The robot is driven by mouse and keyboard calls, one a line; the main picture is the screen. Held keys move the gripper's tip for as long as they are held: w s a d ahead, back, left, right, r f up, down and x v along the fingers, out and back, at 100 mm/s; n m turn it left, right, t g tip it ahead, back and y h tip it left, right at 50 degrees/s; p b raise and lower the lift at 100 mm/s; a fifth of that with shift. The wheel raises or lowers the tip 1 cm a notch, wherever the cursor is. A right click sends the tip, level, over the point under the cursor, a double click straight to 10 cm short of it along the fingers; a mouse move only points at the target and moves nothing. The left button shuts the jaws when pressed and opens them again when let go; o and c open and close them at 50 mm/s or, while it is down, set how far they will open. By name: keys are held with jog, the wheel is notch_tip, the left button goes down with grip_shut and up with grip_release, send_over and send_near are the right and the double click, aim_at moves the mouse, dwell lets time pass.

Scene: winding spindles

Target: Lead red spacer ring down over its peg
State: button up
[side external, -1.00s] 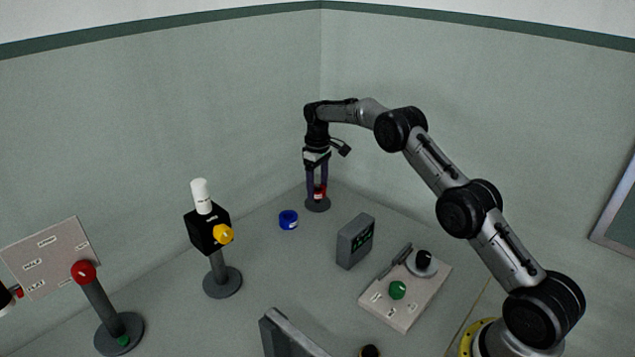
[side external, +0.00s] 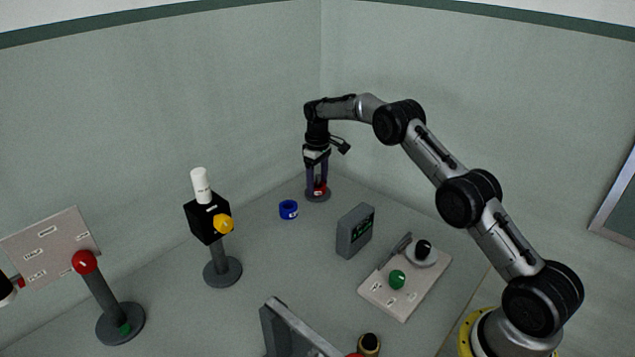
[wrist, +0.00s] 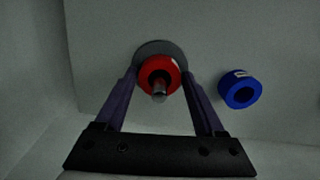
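The red spacer ring (wrist: 148,72) is around its peg in the wrist view. The grey peg tip (wrist: 159,97) pokes out through the ring's hole. The peg stands on a round dark base (wrist: 150,46) at the back of the table. In the side external view the red ring (side external: 320,188) shows low between the fingers, close above or on the base (side external: 317,198); which, I cannot tell. My gripper (wrist: 160,76) points down with its two purple fingers at opposite sides of the ring, apparently touching it. The fingers hide part of the ring's sides.
A blue ring (side external: 288,210) lies on the table left of the peg. A grey box with a green display (side external: 356,231) stands to the front right. A black block on a stand (side external: 207,220) is further left. The walls' corner is close behind the peg.

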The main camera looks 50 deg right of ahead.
jog(key=o, duration=0.4)
jog(key=shift+r, duration=0.1)
notch_tip(320, 180, up, 14)
dwell(0.4)
jog(key=shift+a+f, duration=0.1)
jog(key=shift+f, duration=0.1)
